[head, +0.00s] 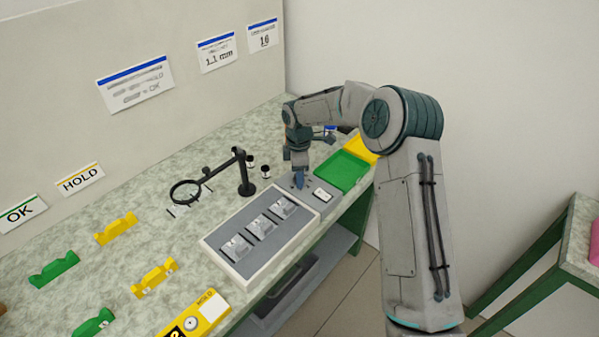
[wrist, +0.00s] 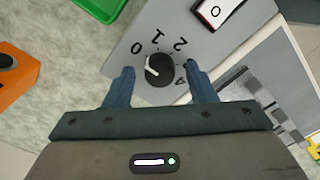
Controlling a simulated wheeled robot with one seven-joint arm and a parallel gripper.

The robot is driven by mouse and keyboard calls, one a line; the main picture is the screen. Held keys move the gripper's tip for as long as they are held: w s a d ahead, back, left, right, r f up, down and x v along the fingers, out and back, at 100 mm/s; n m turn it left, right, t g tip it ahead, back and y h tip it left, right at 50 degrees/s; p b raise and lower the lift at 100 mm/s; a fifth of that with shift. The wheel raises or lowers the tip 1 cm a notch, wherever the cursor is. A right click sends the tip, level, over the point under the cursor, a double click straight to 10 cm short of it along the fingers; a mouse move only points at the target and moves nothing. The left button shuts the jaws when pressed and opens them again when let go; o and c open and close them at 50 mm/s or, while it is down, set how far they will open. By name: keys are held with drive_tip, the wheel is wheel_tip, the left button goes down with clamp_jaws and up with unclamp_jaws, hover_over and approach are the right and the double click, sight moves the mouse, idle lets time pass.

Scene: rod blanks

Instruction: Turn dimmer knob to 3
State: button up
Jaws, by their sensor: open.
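The black dimmer knob (wrist: 161,76) sits on a grey panel (wrist: 138,82), with the marks 0, 1, 2 and 4 visible around it in the wrist view. The 3 cannot be made out near the right finger. My gripper (wrist: 160,84) is open, with one blue finger on each side of the knob and a visible gap on both sides. In the head view my gripper (head: 299,181) is low over the panel and hides the knob. I cannot tell how far the fingertips are above the panel.
A white rocker switch (wrist: 217,10) is on the same panel; it also shows in the head view (head: 323,195). A green tray (head: 342,171) lies beyond the panel. A magnifier stand (head: 246,176) and a tray of metal parts (head: 232,271) are nearby. An orange object (wrist: 14,82) is at left.

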drive_tip(key=c, duration=1)
drive_tip(key=shift+m, duration=0.3)
drive_tip(key=m+b, duration=0.2)
drive_tip(key=m, duration=0.3)
drive_tip(key=shift+m, duration=0.3)
drive_tip(key=m+b, duration=0.1)
drive_tip(key=m, duration=0.5)
drive_tip(key=shift+b, duration=0.3)
drive_tip(key=m, duration=0.7)
drive_tip(key=shift+m+b, duration=0.3)
drive_tip(key=m, duration=0.3)
drive_tip(key=shift+m, duration=0.3)
drive_tip(key=shift+s+m, duration=0.1)
drive_tip(key=shift+m, duration=1.5)
drive_tip(key=shift+a, duration=0.1)
